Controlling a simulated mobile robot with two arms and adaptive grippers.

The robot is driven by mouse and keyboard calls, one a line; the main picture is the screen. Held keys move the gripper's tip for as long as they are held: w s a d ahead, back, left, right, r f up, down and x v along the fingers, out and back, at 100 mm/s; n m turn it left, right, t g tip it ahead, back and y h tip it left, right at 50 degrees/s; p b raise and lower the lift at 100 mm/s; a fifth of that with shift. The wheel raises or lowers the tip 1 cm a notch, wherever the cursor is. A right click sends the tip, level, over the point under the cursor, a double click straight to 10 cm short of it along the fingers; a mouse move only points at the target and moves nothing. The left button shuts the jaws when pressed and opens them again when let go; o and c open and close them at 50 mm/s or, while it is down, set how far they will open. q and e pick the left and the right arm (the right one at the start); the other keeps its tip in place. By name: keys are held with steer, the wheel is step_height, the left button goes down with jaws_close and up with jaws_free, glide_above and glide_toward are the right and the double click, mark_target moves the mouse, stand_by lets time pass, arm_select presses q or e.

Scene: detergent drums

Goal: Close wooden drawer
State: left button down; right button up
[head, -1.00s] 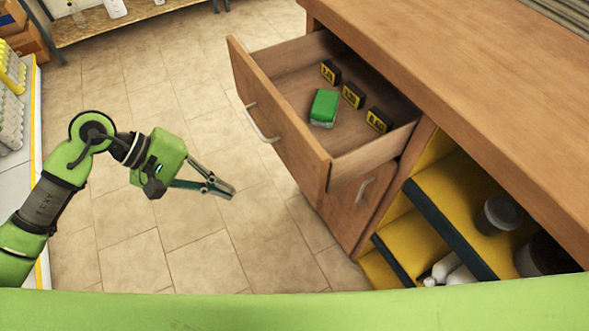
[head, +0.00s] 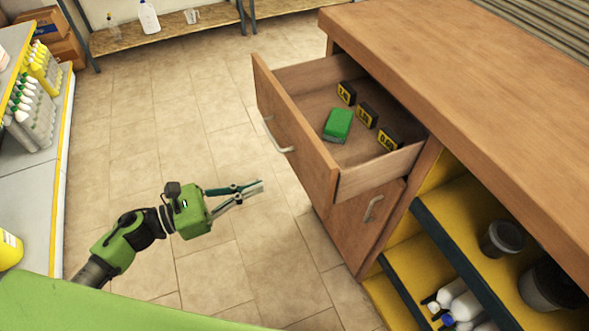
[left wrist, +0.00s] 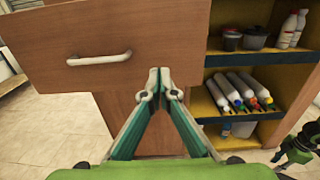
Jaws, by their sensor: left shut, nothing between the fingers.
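The wooden drawer (head: 288,135) stands pulled out of the wooden counter in the head view, with a metal handle (head: 278,139) on its front. Inside lie a green sponge-like block (head: 338,124) and several black and yellow price tags (head: 367,115). My left gripper (head: 260,187) is shut and empty, in front of the drawer and apart from it. In the left wrist view its fingertips (left wrist: 160,84) overlap the wooden fronts, with the drawer front (left wrist: 150,40) and its handle (left wrist: 99,59) up and to the left. My right gripper is not clearly seen in the head view.
The counter (head: 470,90) has a lower cupboard door (head: 360,225) and open yellow shelves (head: 455,220) with jars and bottles at right. A shelf of bottles (head: 35,110) stands at left. Tiled floor (head: 190,130) between is clear.

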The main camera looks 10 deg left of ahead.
mark_target(306, 169)
arm_select(q)
steer(key=p+x, duration=0.3)
steer(key=x, duration=0.6)
steer(key=shift+w+d, duration=0.2)
steer(key=shift+d, duration=0.15)
steer(key=shift+w+d, duration=0.1)
steer(key=b+x, duration=0.7)
steer(key=x, duration=1.6)
steer(key=shift+f, duration=0.1)
steer(key=shift+w+d, duration=0.25)
steer(key=shift+d, duration=0.05)
steer(key=shift+r, duration=0.2)
steer(key=shift+r, duration=0.1)
